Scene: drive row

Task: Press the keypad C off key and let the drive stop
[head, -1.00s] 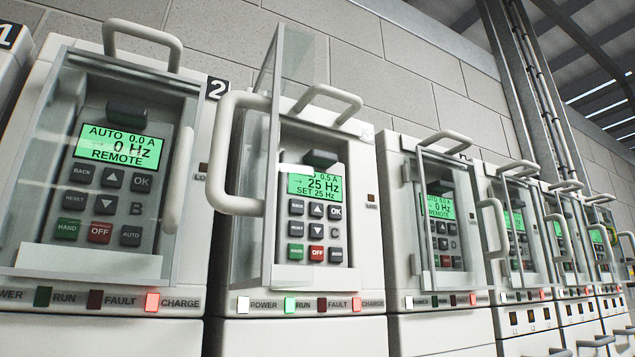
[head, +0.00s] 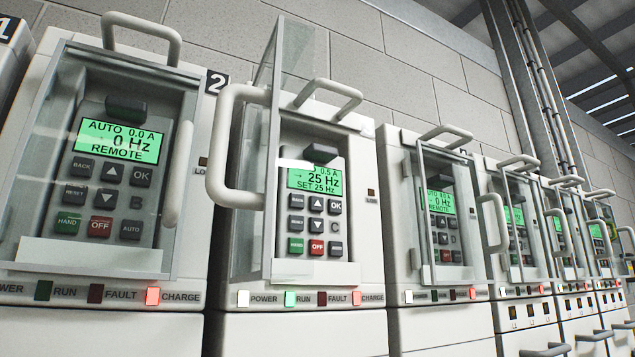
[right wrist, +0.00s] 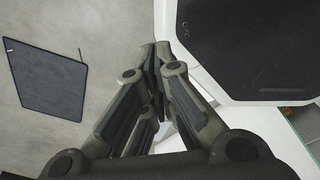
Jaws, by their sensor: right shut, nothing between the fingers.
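Keypad C (head: 336,226) sits in the middle cabinet in the head view. Its glass door (head: 252,165) stands swung open on the left, with a big white handle (head: 236,148). Its green display (head: 314,181) reads 25 Hz, SET 25 Hz. The red off key (head: 317,248) is at the bottom middle of the keypad, between a green key and a dark key. The green run lamp (head: 290,299) below is lit. My right gripper (right wrist: 160,60) shows in the right wrist view, shut and empty, over the floor. Neither gripper is in the head view.
Keypad B (head: 107,175) on the left reads 0 Hz behind its closed door. Keypad D (head: 443,225) on the right also reads 0 Hz behind glass. More cabinets recede to the right. A dark mat (right wrist: 45,75) lies on the floor in the right wrist view.

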